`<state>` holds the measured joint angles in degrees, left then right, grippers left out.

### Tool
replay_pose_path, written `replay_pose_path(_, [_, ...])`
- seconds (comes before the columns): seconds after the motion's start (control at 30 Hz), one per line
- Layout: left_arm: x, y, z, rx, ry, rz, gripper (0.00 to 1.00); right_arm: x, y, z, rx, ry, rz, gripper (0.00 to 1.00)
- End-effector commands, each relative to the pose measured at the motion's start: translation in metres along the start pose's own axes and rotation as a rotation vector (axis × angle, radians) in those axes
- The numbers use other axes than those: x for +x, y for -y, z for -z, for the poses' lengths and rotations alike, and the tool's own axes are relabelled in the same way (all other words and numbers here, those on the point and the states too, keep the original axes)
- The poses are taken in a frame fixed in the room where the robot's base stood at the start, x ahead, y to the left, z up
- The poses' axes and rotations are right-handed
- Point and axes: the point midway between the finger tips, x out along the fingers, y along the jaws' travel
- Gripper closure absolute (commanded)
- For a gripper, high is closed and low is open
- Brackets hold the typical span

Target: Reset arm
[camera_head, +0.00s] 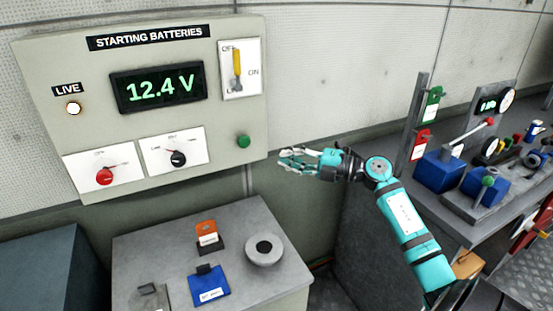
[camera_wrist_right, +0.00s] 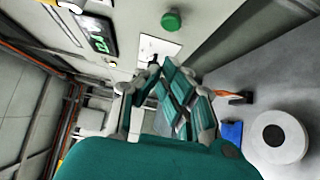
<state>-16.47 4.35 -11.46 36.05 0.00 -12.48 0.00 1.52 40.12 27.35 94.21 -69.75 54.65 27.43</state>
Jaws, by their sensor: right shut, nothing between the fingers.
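My right arm (camera_head: 400,215) is teal and comes in from the lower right in the head view. Its gripper (camera_head: 284,159) is raised in front of the wall, just right of the battery panel's lower right corner. The gripper points left and holds nothing. In the right wrist view the gripper (camera_wrist_right: 158,68) is shut, its fingers pointing towards the panel. My left gripper is in neither view.
The "STARTING BATTERIES" panel (camera_head: 60,50) reads 12.4 V and has a green button (camera_head: 243,141), a red knob (camera_head: 104,176) and a yellow-handled switch (camera_head: 237,65). Below is a grey cabinet (camera_head: 140,250) with a round fitting (camera_head: 278,258). A bench with blue devices (camera_head: 440,172) stands right.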

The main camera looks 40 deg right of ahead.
Motion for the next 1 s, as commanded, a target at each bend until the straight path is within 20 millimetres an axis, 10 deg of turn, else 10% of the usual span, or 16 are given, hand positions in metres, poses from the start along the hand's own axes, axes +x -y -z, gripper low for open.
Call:
replay_pose_path(0.7, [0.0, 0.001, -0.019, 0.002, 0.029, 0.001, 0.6, -0.001, 0.0, 0.002, 0.006, 0.005, -0.013, 1.0])
replay_pose_path(1.0, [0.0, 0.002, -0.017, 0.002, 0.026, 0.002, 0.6, 0.018, 0.0, 0.027, 0.24, 0.245, -0.316, 1.0])
